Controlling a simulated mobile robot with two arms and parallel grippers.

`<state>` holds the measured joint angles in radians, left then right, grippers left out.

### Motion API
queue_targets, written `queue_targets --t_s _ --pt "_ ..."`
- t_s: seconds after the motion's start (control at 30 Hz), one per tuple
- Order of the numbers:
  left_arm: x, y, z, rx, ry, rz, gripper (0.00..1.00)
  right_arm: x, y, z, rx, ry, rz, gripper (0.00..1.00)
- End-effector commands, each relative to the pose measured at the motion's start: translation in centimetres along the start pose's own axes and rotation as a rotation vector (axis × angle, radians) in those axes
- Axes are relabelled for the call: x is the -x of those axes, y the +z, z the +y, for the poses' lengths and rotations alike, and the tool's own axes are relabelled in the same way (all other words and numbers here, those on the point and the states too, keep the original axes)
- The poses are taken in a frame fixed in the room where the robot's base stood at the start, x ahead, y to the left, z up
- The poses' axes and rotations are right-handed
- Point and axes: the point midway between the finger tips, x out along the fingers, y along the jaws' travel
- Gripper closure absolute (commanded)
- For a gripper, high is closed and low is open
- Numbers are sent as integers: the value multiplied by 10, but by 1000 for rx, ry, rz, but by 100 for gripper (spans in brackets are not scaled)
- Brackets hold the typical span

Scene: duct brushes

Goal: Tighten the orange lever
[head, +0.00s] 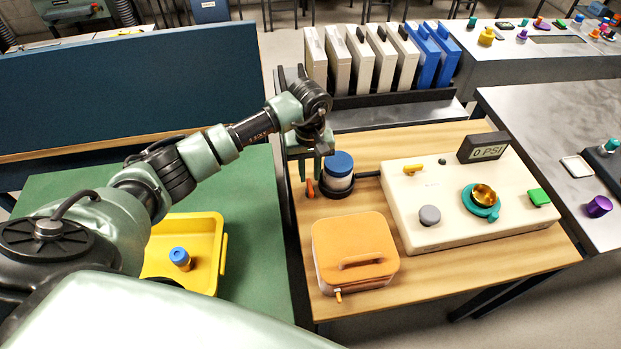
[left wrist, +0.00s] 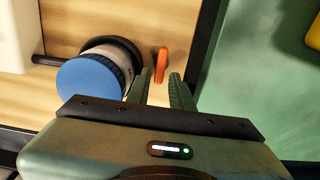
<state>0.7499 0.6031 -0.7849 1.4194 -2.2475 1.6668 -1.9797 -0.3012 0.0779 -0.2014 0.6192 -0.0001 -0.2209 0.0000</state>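The orange lever (head: 310,188) is a small upright piece at the left side of a black ring clamp (head: 335,192) around a blue-capped canister (head: 339,166). The lever also shows in the left wrist view (left wrist: 162,62), just beyond my fingertips, near the gap between them. The blue-capped canister (left wrist: 90,85) stands left of the fingers there. My left gripper (head: 309,178) points down over the lever; its two fingers are apart with nothing between them. Whether a finger touches the lever cannot be told. My right gripper is not in view.
A cream panel (head: 400,220) with knobs and a 0 PSI display (head: 487,148) stands right of the canister. An orange lidded box (head: 330,235) sits in front. A yellow tray (head: 207,225) lies on the green table at left. Binders (head: 360,60) stand behind.

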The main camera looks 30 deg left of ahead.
Motion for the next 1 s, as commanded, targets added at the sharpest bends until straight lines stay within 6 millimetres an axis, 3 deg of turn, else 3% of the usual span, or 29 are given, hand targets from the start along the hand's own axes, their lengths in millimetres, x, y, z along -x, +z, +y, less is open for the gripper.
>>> queue_targets --t_s 0.23,0.57,0.6,0.67,0.7,1.0 --pt "-32 0 0 0 0 -1 78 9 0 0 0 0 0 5" --pt "-39 0 0 -1 0 1 78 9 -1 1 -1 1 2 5" --pt "-39 0 0 -1 0 1 81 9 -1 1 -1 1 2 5" --pt "-39 0 0 -1 0 1 98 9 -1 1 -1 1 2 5" --pt "-39 0 0 -1 -1 1 100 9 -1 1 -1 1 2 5" --pt "-39 -1 -1 13 -1 3 100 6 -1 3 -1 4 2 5"
